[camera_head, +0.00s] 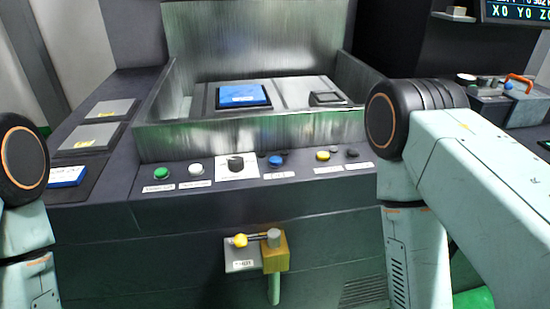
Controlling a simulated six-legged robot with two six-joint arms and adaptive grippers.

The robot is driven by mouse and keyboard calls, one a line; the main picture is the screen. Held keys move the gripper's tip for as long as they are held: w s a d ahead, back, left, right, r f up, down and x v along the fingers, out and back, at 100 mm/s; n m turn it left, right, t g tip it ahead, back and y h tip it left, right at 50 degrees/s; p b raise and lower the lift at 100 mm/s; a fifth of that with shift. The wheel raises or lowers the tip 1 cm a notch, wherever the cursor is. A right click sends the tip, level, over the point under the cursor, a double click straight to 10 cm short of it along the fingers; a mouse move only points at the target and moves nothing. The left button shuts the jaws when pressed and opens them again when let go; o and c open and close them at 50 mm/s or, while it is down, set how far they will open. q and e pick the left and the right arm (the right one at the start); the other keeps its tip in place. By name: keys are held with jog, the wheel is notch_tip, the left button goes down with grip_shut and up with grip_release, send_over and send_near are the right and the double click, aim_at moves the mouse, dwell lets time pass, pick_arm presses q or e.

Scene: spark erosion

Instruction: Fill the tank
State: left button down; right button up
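The open metal tank (250,139) stands in the middle, with a tall back wall and a low front wall. A blue block (243,95) lies on a plate inside it, and I see no liquid over it. Below the tank, a panel carries a green button (162,173), a white button (196,169), a black knob (236,163) on a white plate, a blue button (275,161), a yellow button (322,156) and a black one (352,153). Their labels are too small to read. My arms show at both sides, but neither gripper is in view.
Grey plates (110,108) and a blue-and-white item (67,176) lie on the left ledge. A side bench with an orange-handled item (518,82) stands at right.

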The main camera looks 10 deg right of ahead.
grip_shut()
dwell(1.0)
